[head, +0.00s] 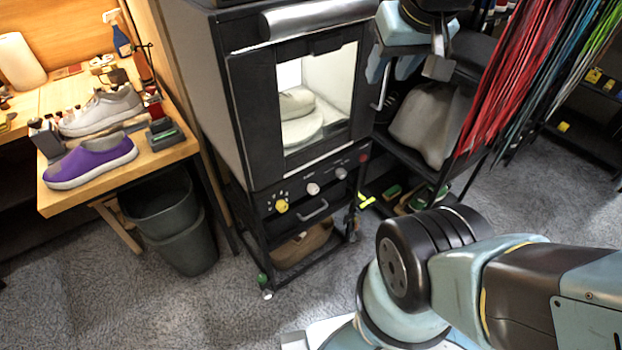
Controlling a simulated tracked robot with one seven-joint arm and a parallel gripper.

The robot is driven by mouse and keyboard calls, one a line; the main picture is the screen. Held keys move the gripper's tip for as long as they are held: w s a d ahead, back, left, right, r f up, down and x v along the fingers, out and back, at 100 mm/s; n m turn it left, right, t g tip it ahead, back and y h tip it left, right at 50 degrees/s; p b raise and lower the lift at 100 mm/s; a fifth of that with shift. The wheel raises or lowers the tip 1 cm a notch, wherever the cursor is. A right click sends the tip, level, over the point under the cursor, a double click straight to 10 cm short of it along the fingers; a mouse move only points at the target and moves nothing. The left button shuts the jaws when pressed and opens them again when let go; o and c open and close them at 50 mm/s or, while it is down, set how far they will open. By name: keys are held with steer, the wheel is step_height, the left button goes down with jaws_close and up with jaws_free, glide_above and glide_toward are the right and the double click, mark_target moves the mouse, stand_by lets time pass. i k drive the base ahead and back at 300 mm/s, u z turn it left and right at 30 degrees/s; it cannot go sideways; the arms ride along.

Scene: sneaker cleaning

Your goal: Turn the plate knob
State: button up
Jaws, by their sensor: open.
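A black and grey cabinet (240,120) stands in the middle, with a lit white chamber behind its front window. Inside, a pale shoe (296,102) rests on a round white plate (302,130). The labels are too small to read, so I cannot tell which is the plate knob. My gripper (408,66) is open and empty at the upper right, beside the window and above the knobs, touching none of them.
A wooden table (170,155) at left holds a purple shoe (92,162) and a grey shoe (102,110). Dark bins (180,240) stand below it. A dark rack (470,60) and hanging laces (520,70) are at right. The carpet (240,320) in front is clear.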

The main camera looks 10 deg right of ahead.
mark_target(312, 188)
steer(key=z, duration=0.2)
steer(key=k, duration=0.65)
steer(key=z, duration=0.7)
